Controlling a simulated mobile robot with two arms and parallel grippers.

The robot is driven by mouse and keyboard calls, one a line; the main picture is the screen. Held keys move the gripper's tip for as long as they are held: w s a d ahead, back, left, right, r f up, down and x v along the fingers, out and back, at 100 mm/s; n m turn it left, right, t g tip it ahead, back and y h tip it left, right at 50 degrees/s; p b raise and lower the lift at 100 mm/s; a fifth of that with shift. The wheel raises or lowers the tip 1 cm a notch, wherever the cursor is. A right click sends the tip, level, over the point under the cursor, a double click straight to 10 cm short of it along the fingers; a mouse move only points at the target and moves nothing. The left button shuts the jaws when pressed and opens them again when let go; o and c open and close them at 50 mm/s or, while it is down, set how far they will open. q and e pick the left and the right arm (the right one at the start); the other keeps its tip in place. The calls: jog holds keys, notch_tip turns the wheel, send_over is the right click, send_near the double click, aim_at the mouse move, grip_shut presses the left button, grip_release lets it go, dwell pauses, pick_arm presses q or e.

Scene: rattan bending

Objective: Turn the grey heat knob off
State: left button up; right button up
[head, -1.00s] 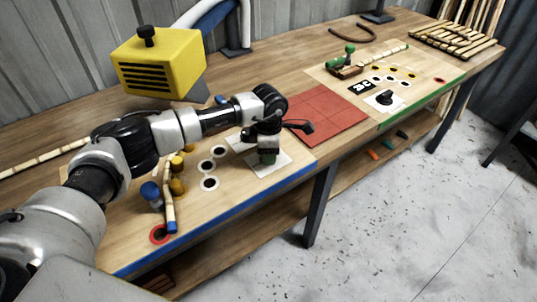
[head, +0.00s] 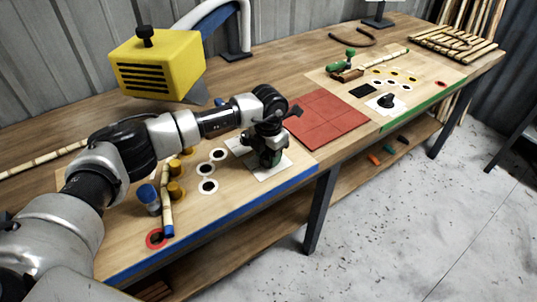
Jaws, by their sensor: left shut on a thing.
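The grey heat knob is hidden behind my left gripper (head: 270,161), on a small white plate (head: 266,174) on the blue-edged board. My left gripper points down over this plate and is shut on the knob, as far as the view lets me tell. The knob's pointer cannot be seen. Another dark knob (head: 387,101) stands on a white plate on the green-edged board, with a small black display (head: 362,91) beside it that looks blank. My right gripper is not in view.
A yellow slotted box (head: 155,62) hangs over the bench at the left. A red mat (head: 328,119) lies between the boards. A green clamp (head: 343,64) is further back.

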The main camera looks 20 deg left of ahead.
pick_arm(q)
jog(key=shift+r+n, duration=0.1)
jog(key=shift+n, duration=0.3)
jog(key=shift+w, duration=0.1)
jog(key=o, duration=0.9)
jog(key=shift+o, duration=0.2)
notch_tip(320, 180, up, 11)
jog(key=b, duration=0.1)
jog(key=shift+f, duration=0.2)
